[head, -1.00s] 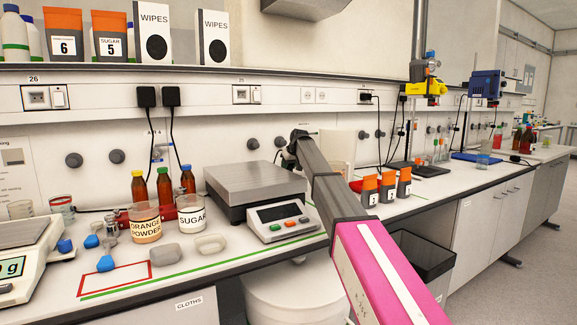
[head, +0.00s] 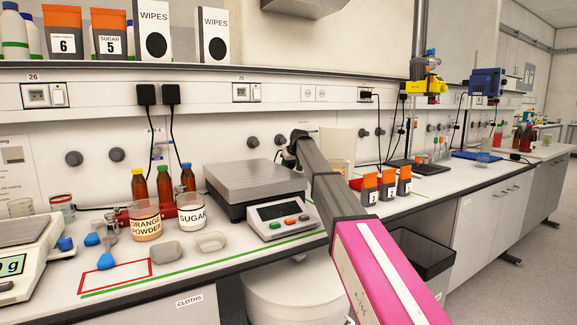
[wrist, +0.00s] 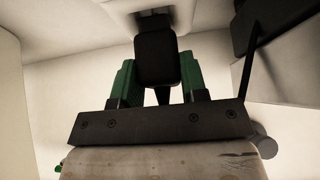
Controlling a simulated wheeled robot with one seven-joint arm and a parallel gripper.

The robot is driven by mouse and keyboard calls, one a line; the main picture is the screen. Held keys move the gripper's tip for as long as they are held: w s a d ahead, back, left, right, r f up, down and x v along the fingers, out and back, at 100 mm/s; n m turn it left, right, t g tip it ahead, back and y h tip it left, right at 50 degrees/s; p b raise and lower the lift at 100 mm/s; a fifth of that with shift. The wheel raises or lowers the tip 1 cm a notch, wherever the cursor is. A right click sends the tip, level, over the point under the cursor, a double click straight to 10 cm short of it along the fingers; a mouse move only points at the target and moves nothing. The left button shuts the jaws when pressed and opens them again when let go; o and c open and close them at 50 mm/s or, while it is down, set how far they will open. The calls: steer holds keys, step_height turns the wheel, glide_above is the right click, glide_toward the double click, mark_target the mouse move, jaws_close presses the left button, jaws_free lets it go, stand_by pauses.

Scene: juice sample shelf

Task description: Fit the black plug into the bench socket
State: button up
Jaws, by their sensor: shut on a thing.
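My gripper (wrist: 157,85) shows in the wrist view, with its two green fingers closed on the sides of a black plug (wrist: 157,58). The plug's far end points to the top of the picture, close to a dark recessed shape (wrist: 152,21) on a pale surface. I cannot tell whether that shape is the socket or whether the plug touches it. In the head view the fingers and held plug are hidden behind my arm. Wall sockets there include one at the left (head: 45,95) and one in the middle (head: 246,93).
Two other black plugs (head: 146,95) with cords hang on the wall rail. A grey-topped scale (head: 255,181), jars (head: 146,224) and brown bottles (head: 164,184) stand on the bench left of my arm. Orange-topped packs (head: 387,187) stand to its right. In the wrist view a dark block (wrist: 262,22) is upper right.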

steer(key=shift+f, duration=0.85)
stand_by(0.7)
steer(key=o, duration=1.3)
steer(key=shift+c, duration=0.2)
